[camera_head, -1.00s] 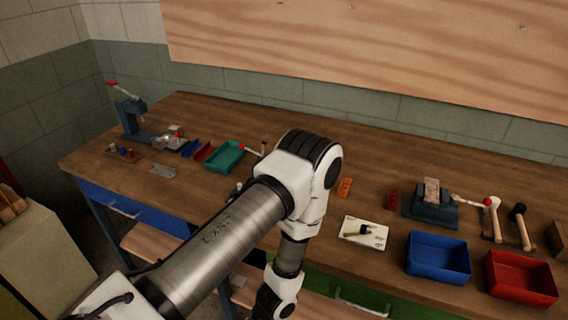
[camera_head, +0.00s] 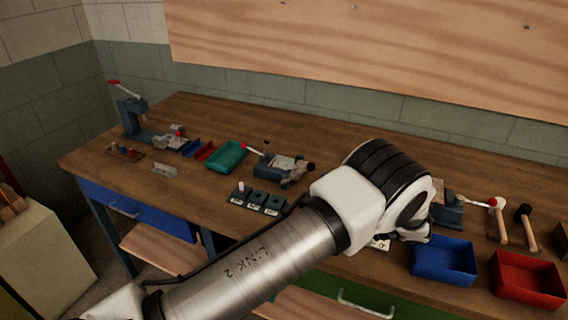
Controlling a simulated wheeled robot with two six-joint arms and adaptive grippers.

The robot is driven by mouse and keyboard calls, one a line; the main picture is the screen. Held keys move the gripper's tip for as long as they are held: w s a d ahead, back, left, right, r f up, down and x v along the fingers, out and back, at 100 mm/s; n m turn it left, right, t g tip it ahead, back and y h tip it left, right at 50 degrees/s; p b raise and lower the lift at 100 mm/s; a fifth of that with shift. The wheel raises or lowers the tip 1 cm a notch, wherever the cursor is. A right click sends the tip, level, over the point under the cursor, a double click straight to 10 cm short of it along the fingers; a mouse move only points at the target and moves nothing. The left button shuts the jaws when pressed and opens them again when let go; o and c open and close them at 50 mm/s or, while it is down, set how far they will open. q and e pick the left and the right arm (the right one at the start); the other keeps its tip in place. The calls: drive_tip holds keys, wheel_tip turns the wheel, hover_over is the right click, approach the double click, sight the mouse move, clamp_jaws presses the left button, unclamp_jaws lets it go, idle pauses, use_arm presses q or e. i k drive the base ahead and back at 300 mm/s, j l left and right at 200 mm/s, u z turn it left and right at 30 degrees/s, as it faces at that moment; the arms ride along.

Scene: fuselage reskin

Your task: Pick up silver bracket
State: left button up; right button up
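A small silver bracket (camera_head: 164,170) lies on the left part of the wooden workbench, near its front edge, with clear wood around it. My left arm reaches in from the bottom left, and its elbow is over the right half of the bench. My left gripper is out of sight in this view. My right gripper is not in view.
A blue arbor press (camera_head: 130,117) stands at the back left, and a green tray (camera_head: 227,157) right of the bracket. A grey vise (camera_head: 280,168) and dark blocks (camera_head: 257,201) are mid-bench. A blue bin (camera_head: 443,259) and a red bin (camera_head: 527,280) are at right.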

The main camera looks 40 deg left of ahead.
sight(282, 161)
drive_tip(key=i+j, duration=0.8)
